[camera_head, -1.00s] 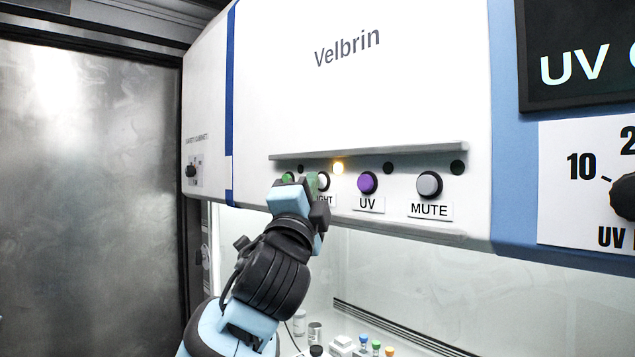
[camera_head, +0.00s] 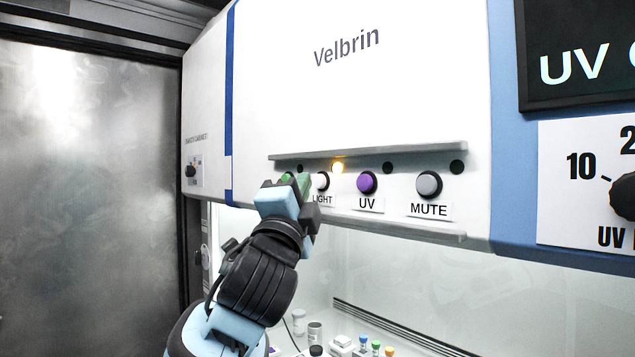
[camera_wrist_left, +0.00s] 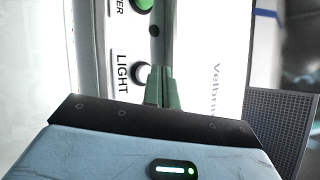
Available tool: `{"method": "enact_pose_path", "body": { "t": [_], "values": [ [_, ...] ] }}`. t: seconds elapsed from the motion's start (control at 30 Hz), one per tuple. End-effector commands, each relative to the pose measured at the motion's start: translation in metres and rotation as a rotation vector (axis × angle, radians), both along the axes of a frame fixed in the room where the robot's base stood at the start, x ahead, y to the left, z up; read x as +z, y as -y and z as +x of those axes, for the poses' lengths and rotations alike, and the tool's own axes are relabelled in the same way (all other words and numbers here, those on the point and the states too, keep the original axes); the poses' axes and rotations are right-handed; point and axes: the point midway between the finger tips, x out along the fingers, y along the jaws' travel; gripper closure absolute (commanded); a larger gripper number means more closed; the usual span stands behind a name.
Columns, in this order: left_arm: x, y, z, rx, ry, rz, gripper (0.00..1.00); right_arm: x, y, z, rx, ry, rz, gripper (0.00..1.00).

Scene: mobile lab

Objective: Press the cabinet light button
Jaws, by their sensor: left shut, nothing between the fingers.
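The white light button (camera_head: 322,181) sits above its LIGHT label (camera_head: 322,200) on the front panel of the white Velbrin cabinet (camera_head: 400,95). A small lamp (camera_head: 337,168) glows yellow to the button's upper right. My left gripper (camera_head: 304,181) is shut and empty, its green fingers just left of the light button in the head view. In the left wrist view the light button (camera_wrist_left: 143,73) shows right beside the fingertips (camera_wrist_left: 160,75); I cannot tell whether they touch it. My right gripper is not in view.
The purple UV button (camera_head: 367,183) and grey MUTE button (camera_head: 429,185) are to the right. A green button (camera_head: 288,177) is partly hidden behind my gripper; it shows in the left wrist view (camera_wrist_left: 142,4). A ledge (camera_head: 370,151) juts out above the row. Small vials (camera_head: 376,346) stand below.

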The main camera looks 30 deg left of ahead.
Motion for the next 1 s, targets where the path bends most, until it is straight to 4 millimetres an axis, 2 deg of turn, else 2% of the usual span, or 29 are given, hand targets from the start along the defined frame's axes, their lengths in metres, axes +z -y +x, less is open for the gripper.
{"method": "enact_pose_path", "body": {
  "t": [0.6,1.0],
  "values": [
    [0.000,-0.018,-0.042,0.002,0.001,0.000,1.00,0.000,0.000,0.000,0.000,0.000,0.000,1.00],
    [0.000,-0.019,-0.046,0.000,0.000,0.000,1.00,0.000,0.000,0.000,0.000,0.000,0.000,1.00]
  ]
}}
